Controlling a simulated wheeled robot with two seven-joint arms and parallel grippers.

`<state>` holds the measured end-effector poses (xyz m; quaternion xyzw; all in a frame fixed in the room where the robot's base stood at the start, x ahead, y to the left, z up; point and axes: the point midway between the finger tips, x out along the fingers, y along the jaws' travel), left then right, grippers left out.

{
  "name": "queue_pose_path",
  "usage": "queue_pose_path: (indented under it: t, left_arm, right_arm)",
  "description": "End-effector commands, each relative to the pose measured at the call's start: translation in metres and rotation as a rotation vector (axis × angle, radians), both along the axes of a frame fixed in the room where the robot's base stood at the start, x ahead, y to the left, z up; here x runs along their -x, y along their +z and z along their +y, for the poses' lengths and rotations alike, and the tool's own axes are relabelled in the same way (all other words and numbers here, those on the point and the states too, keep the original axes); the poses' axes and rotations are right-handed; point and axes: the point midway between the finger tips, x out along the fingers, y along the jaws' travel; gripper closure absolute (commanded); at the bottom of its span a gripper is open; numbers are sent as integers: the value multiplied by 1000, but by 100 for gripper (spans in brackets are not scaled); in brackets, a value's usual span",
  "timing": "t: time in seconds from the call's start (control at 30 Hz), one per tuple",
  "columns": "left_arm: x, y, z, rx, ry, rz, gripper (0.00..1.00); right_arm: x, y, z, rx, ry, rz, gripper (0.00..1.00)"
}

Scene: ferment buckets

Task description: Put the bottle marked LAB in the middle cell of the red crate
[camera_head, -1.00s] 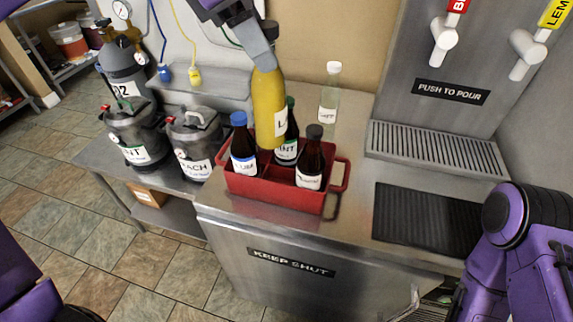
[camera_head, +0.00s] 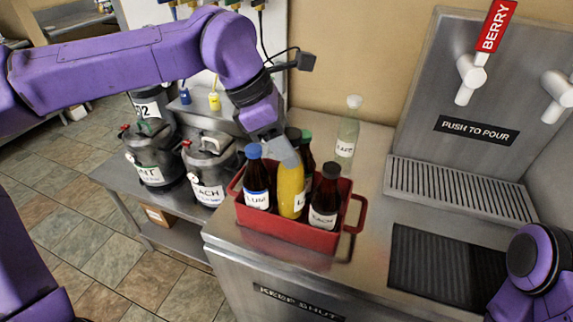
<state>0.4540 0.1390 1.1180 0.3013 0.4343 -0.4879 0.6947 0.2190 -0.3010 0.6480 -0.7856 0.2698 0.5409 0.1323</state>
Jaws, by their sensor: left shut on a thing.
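The yellow bottle (camera_head: 290,194) has a dark cap and a white label on which only an "L" shows. It stands about upright between the blue-capped dark bottle (camera_head: 257,180) and the black-capped dark bottle (camera_head: 326,196), its lower part hidden behind the front wall of the red crate (camera_head: 285,232). I cannot tell whether its base touches the crate floor. My left gripper (camera_head: 286,153) is shut on its upper part from above. A green-capped dark bottle (camera_head: 306,155) stands behind it, partly hidden. My right gripper is out of view; only my right arm shows at the lower right.
A clear bottle (camera_head: 348,130) stands on the counter behind the crate. A drip grate (camera_head: 460,187) and a black mat (camera_head: 445,265) lie to the right. Two lidded buckets (camera_head: 209,170) (camera_head: 152,160) stand on a lower shelf to the left.

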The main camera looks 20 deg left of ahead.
Motion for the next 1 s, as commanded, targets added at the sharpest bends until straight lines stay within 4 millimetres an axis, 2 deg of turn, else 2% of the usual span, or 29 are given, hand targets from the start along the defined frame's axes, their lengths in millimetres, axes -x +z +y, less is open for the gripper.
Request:
queue_pose_path:
  t: [0.07,0.3,0.67,0.7,0.77,1.0]
  left_arm:
    - [0,-5,0,1,1,0,100]
    - [0,-43,0,1,0,0,100]
    - [0,-49,0,1,0,-2,100]
    - [0,-49,0,1,0,0,50]
    - [0,-49,0,0,0,0,33]
    - [0,-49,0,0,0,0,33]
  right_arm:
    - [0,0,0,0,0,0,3]
    - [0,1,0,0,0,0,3]
    - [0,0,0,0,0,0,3]
    - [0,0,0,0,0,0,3]
    - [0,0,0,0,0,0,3]
    - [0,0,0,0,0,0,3]
